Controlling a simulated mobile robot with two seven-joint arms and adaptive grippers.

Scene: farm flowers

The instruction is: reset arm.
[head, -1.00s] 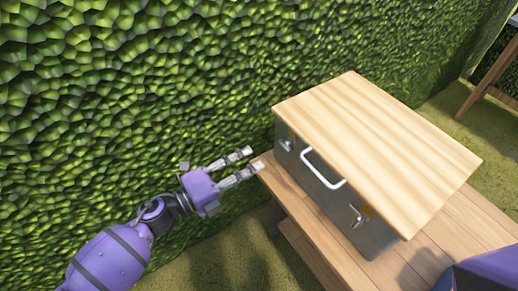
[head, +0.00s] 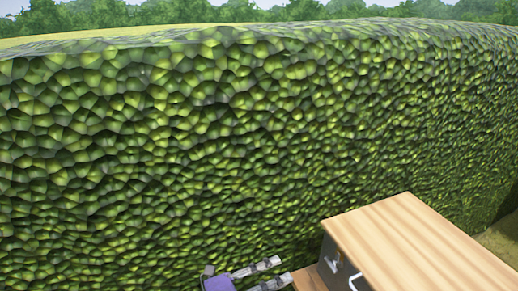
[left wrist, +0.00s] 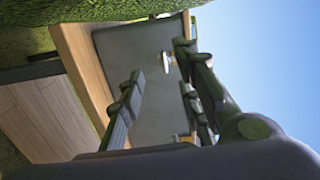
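My left gripper (head: 276,273) shows at the bottom of the head view, left of a box with a wooden lid (head: 412,245). Its two fingers are spread apart with nothing between them. In the left wrist view the fingers (left wrist: 158,95) point toward the box's dark grey side (left wrist: 150,65), with a gap between them. A latch (left wrist: 167,61) shows on that side. The box's lid lies flat on top in the head view. My right gripper is in neither view.
A tall green hedge (head: 180,150) fills most of the head view behind the box. A wooden bench (head: 308,280) carries the box; its planks (left wrist: 45,115) also show in the left wrist view. Trees (head: 400,10) stand beyond the hedge.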

